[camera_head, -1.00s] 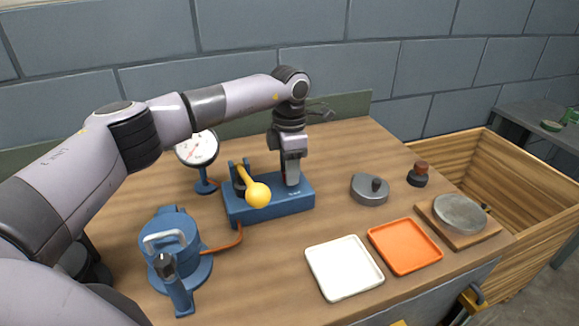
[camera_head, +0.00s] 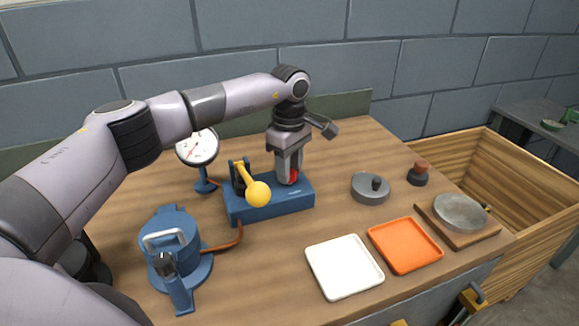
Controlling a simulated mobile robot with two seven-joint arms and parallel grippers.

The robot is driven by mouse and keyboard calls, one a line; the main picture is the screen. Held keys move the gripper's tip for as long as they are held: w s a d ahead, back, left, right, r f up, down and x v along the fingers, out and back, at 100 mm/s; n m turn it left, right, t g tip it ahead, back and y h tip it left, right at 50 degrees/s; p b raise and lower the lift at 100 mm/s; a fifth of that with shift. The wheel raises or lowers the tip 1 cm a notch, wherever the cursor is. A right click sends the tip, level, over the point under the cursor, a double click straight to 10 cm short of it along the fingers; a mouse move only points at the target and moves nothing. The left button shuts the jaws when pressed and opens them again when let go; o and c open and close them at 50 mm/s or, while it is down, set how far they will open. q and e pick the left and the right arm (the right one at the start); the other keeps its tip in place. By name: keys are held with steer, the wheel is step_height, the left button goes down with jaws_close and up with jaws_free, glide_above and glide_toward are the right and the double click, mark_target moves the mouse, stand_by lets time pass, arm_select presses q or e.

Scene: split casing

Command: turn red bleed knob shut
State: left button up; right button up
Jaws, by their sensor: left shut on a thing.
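The red bleed knob (camera_head: 294,177) sits on the right part of the blue pump base (camera_head: 270,204). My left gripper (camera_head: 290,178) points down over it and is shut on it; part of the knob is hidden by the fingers. A yellow ball-ended lever (camera_head: 258,193) stands on the same base, just left of the gripper. My right gripper is not in view.
A dial gauge (camera_head: 197,148) stands behind left. A blue clamped vessel (camera_head: 172,250) joins the base by an orange hose (camera_head: 226,246). A grey lidded disc (camera_head: 369,188), white tray (camera_head: 344,267) and orange tray (camera_head: 405,246) lie right. A wooden crate (camera_head: 540,200) stands beyond.

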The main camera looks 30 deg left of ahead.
arm_select(q)
steer(key=shift+r+m, duration=0.1)
steer(key=shift+m, duration=2.1)
steer(key=o, duration=1)
steer(key=shift+o, duration=0.2)
step_height(320, 180, up, 7)
steer(key=shift+r+b, duration=0.1)
steer(key=shift+b, duration=0.35)
